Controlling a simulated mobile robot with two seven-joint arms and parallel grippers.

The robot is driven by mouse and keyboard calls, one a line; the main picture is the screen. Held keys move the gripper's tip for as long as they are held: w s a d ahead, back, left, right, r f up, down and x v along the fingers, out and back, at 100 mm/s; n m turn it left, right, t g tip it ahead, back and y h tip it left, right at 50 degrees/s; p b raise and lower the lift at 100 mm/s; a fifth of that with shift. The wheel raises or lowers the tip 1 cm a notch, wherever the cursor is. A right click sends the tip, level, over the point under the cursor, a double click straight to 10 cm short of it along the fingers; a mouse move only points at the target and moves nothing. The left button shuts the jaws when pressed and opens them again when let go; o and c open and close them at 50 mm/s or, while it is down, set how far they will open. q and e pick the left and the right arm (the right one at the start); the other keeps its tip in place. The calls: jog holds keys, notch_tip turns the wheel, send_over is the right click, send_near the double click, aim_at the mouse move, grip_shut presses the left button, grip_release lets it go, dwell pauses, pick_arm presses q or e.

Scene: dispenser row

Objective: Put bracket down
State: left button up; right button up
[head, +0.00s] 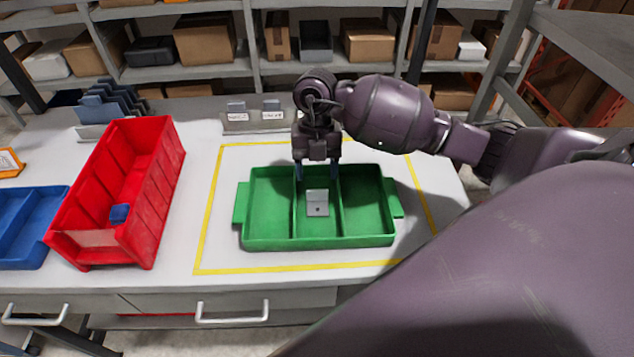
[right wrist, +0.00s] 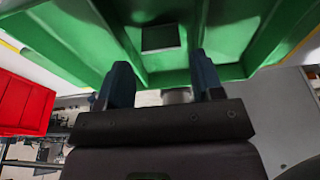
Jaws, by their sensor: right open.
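The bracket (head: 317,204) is a small light-grey angled metal piece. It lies in the middle compartment of the green tray (head: 272,243), which has three compartments. In the right wrist view the bracket (right wrist: 161,37) shows as a grey square on the green floor, ahead of the fingers and apart from them. My right gripper (head: 318,172) is above the back part of the middle compartment, pointing down. Its blue fingers are spread and empty; they also show in the right wrist view (right wrist: 162,85). My left gripper is in neither view.
The tray stands inside a yellow-taped rectangle (head: 205,240) on the white table. Left of it are a red bin (head: 100,238) with a small blue block (head: 119,213) inside, and a blue tray (head: 38,228). A small holder (head: 254,122) with labelled cards stands behind the tray.

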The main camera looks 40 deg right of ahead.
jog(key=a+v, duration=0.1)
jog(key=v, duration=0.6)
jog(key=shift+d+r, duration=0.2)
jog(key=shift+d, duration=0.35)
